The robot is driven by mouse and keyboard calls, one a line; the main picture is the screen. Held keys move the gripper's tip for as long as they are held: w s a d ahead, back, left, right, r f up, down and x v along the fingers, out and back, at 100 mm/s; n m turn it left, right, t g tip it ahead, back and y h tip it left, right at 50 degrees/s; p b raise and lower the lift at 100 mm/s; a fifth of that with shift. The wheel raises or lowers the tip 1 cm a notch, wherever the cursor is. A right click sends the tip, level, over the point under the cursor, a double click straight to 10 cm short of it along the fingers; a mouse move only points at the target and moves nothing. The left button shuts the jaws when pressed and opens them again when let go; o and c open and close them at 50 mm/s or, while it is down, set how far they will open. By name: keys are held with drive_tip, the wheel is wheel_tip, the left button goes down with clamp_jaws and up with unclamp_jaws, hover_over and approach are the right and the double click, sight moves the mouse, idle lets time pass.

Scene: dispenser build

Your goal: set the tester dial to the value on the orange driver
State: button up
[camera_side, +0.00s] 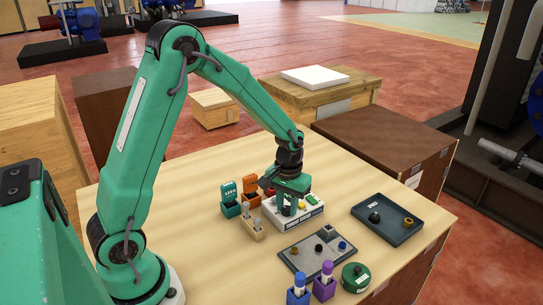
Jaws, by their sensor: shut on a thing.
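The tester (284,223) is a low white box on the wooden table, with small coloured buttons on its top and dark marks on its front side. My gripper (289,208) points down over the left part of its top, shut on a small dark knob that appears to be the tester dial (287,211). The fingers mostly hide the dial, and its setting cannot be read. The orange holder (251,197) stands just left of the tester, with an upright orange plate whose marking is too small to read. I cannot make out a separate orange driver.
A teal holder (230,207) and a wooden block with pegs (251,230) stand left of the tester. In front are a grey plate (300,262), blue (298,297) and purple (324,289) holders and a green round tin (355,278). A dark tray (405,237) lies right.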

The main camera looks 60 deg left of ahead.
sight(287, 208)
drive_tip(key=m, duration=1.3)
drive_tip(key=shift+m, duration=0.3)
idle(0.3)
drive_tip(key=o, duration=1)
drive_tip(key=shift+r, duration=3.95)
